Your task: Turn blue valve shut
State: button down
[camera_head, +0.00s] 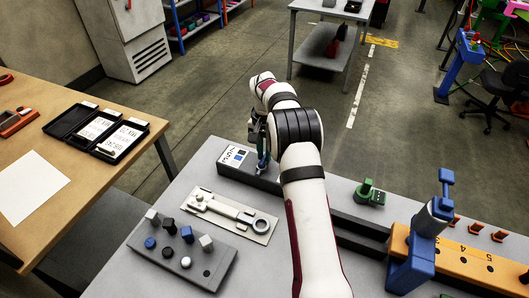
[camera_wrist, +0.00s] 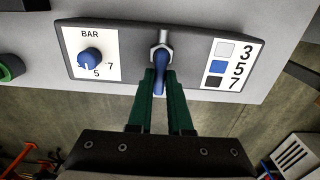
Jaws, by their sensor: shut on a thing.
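The blue valve (camera_wrist: 161,80) shows in the wrist view as a blue lever on a metal fitting, in the middle of a dark panel (camera_wrist: 190,38). The lever points down in that view, away from the panel and toward my gripper. My gripper (camera_wrist: 161,85) has its green fingers shut on the lever, one on each side. In the head view the panel (camera_head: 266,181) stands at the far edge of the grey table, and my arm hides part of it. My gripper (camera_head: 262,160) is at the panel there, with the lever mostly hidden.
The panel carries a blue knob (camera_wrist: 90,57) on a BAR scale and a label (camera_wrist: 226,63) with 3, 5 and 7. On the grey table lie a plate with a wrench-like part (camera_head: 232,214), a peg block (camera_head: 180,255) and an orange jig (camera_head: 460,262). A green piece (camera_head: 370,194) stands right of my arm.

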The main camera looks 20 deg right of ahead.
aim_at(255, 167)
jog(key=shift+n, duration=0.3)
jog(key=n, duration=0.3)
jog(key=shift+w+a+n, duration=0.25)
jog(key=shift+a+n, duration=0.1)
jog(key=shift+n, duration=0.05)
jog(key=n, duration=0.4)
jog(key=shift+w+a+n, duration=0.1)
jog(key=shift+a+n, duration=0.2)
jog(key=shift+a, duration=0.1)
jog(key=n, duration=0.4)
jog(key=shift+a, duration=0.4)
jog(key=shift+s+a+n, duration=0.15)
jog(key=shift+a+n, duration=0.05)
jog(key=shift+n, duration=1)
jog(key=shift+s+a+n, duration=0.15)
jog(key=shift+n, duration=1.05)
jog(key=c, duration=0.8)
grip_release()
jog(key=shift+c, duration=0.2)
